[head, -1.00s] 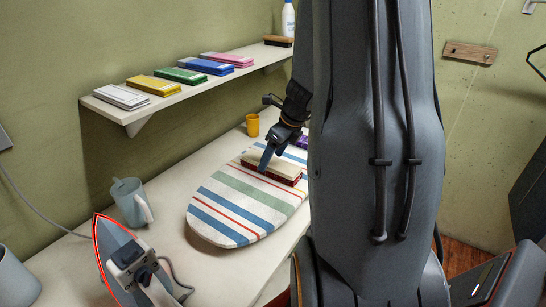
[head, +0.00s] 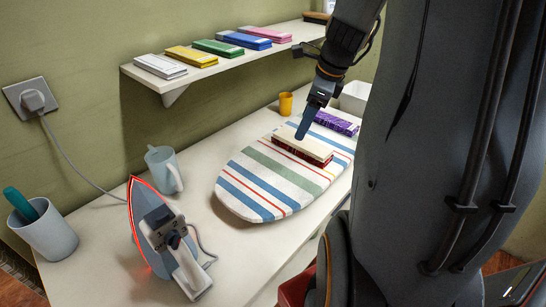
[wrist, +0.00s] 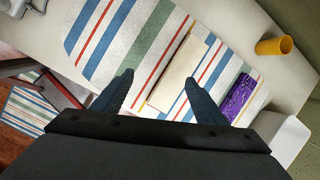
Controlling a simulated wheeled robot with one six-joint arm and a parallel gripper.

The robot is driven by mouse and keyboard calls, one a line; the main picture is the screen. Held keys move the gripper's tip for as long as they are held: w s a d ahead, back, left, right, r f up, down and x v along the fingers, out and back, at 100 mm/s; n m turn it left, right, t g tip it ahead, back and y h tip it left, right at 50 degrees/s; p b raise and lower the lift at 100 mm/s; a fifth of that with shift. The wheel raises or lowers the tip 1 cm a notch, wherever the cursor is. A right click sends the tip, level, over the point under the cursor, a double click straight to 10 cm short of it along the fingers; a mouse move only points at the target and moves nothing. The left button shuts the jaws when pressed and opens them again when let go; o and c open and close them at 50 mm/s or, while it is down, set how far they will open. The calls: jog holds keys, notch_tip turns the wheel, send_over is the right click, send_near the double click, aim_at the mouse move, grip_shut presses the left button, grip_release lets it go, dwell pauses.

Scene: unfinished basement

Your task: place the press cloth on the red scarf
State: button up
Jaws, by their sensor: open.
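The press cloth (head: 306,145), a flat cream folded piece, lies on top of the red scarf (head: 300,155) on the striped ironing board (head: 253,190). The scarf's red edge shows below the cloth along the front; the rest is hidden under it. My gripper (head: 303,130) is over the cloth's back edge in the head view. In the wrist view my gripper (wrist: 159,79) is open, its fingers apart on either side of the cloth (wrist: 180,72), with nothing gripped. A purple folded piece (head: 336,122) lies on the board behind the stack.
An iron (head: 163,235) stands at the table's front left, its cord running to a wall socket. A mug (head: 163,170), a cup (head: 45,230), a yellow cup (head: 285,104) and a white bin (head: 355,96) also stand there. A wall shelf (head: 220,60) holds several coloured folded pieces.

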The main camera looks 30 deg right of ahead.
jog(key=s+a+f+n, duration=0.2)
jog(key=a+n, duration=0.4)
jog(key=n, duration=0.2)
jog(key=s+a+f+n+g, duration=0.1)
jog(key=s+a+f+n, duration=0.1)
jog(key=a+n, duration=0.5)
jog(key=s+a+f+n+g+h, duration=0.1)
jog(key=s+a+f+n, duration=0.1)
jog(key=s+a+n, duration=0.2)
jog(key=shift+s+a+n, duration=0.1)
jog(key=shift+a+n, duration=0.4)
jog(key=shift+n, duration=0.6)
jog(key=shift+w+a+n, duration=0.1)
jog(key=shift+a+n, duration=0.45)
jog(key=shift+n, duration=0.55)
jog(key=shift+s+a+n, duration=0.1)
jog(key=shift+a+n, duration=0.4)
jog(key=shift+n, duration=0.6)
jog(key=shift+s+a+f+n, duration=0.15)
jog(key=shift+s+a+n, duration=0.2)
jog(key=shift+n, duration=0.55)
